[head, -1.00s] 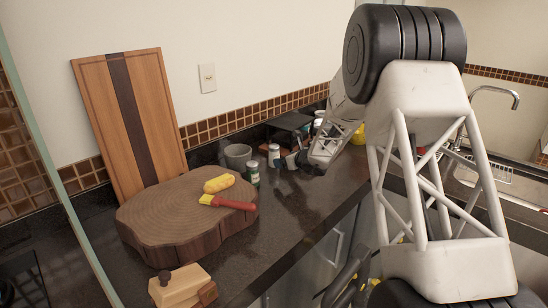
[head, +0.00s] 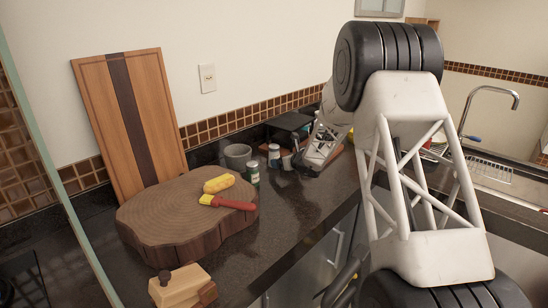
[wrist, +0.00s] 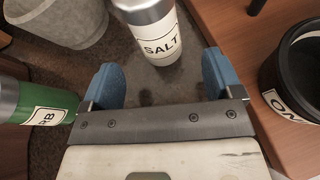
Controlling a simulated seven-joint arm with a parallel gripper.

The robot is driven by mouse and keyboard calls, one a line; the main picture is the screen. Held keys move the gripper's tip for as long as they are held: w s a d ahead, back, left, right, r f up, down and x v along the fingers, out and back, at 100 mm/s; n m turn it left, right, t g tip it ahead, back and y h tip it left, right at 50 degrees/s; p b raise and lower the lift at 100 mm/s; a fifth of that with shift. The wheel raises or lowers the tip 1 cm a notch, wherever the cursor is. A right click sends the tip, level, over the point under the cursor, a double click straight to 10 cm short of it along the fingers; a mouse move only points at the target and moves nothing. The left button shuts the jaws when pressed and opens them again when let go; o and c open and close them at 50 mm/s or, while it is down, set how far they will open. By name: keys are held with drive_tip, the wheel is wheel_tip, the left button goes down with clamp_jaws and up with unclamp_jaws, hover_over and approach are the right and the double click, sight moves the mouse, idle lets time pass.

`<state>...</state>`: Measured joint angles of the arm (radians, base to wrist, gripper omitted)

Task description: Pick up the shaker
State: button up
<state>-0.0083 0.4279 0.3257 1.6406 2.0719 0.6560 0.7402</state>
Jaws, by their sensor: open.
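A white salt shaker (head: 274,156) with a silver part stands on the dark counter. In the wrist view the salt shaker (wrist: 150,38) shows its SALT label, just ahead of and between the blue fingertips. My gripper (wrist: 160,76) is open and empty, and the shaker does not look enclosed by the fingers. A green can-like shaker (head: 252,174) stands nearer the chopping block. In the wrist view the green shaker (wrist: 42,104) lies to the left of my left finger, its label partly cut off. In the head view the fingertips are small and hard to make out.
A grey cup (head: 237,157) stands behind the green shaker. A round wooden block (head: 165,225) holds a red brush (head: 230,203) and corn (head: 218,184). A dark labelled container (wrist: 298,75) stands on a wooden surface close to my right finger.

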sight(278, 152)
drive_tip(key=shift+w+a+f, duration=0.15)
drive_tip(key=shift+w, duration=0.05)
idle(0.3)
drive_tip(key=shift+x, duration=2.5)
drive_tip(key=c, duration=1.1)
drive_tip(key=shift+r, duration=0.95)
wheel_tip(278, 152, up, 2)
drive_tip(key=shift+r, duration=0.1)
drive_tip(key=s, duration=0.5)
drive_tip(key=s+d, duration=0.1)
drive_tip(key=s, duration=0.4)
drive_tip(key=s+d+r, duration=0.1)
drive_tip(key=s, duration=0.4)
drive_tip(key=shift+s+r, duration=0.1)
drive_tip(key=shift+s, duration=0.3)
